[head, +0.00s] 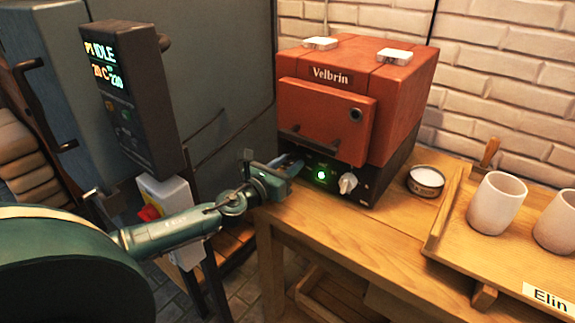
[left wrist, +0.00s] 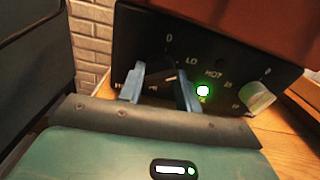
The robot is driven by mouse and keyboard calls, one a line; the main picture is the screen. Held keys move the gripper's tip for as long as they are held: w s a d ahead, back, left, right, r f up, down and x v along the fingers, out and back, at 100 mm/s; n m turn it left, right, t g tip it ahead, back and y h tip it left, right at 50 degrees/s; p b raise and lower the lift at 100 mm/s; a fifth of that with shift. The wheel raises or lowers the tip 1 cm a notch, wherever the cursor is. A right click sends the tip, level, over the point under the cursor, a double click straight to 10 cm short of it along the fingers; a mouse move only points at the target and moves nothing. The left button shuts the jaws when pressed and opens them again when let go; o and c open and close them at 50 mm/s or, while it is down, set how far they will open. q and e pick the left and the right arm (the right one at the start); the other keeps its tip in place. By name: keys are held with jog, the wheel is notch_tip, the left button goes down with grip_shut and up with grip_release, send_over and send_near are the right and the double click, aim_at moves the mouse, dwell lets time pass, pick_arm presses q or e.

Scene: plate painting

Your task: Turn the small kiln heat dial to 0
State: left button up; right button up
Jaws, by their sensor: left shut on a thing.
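The small kiln (head: 345,100) is a red box marked Velbrin on a black base, standing on a wooden table in the head view. My left gripper (head: 290,168) is at the left part of the kiln's front panel (head: 330,171). In the left wrist view its two blue-grey fingers are shut on a dark heat dial (left wrist: 157,74), one on each side. My right gripper is not in view.
A white knob (head: 348,183) sits right of the green lamp (head: 321,175) on the same panel. A round tin (head: 426,181) and a wooden tray (head: 447,222) with pale cups stand right on the table. A dark control box (head: 127,95) showing IDLE is at the left.

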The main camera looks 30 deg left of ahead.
pick_arm(q)
jog(key=n, duration=0.2)
jog(key=shift+n, duration=0.4)
jog(key=n, duration=0.2)
jog(key=shift+n, duration=0.4)
jog(key=n, duration=0.4)
jog(key=shift+d+n+p, duration=0.1)
jog(key=shift+n+p, duration=0.25)
jog(key=shift+n, duration=0.45)
jog(key=o, duration=1)
jog(key=shift+c, duration=0.2)
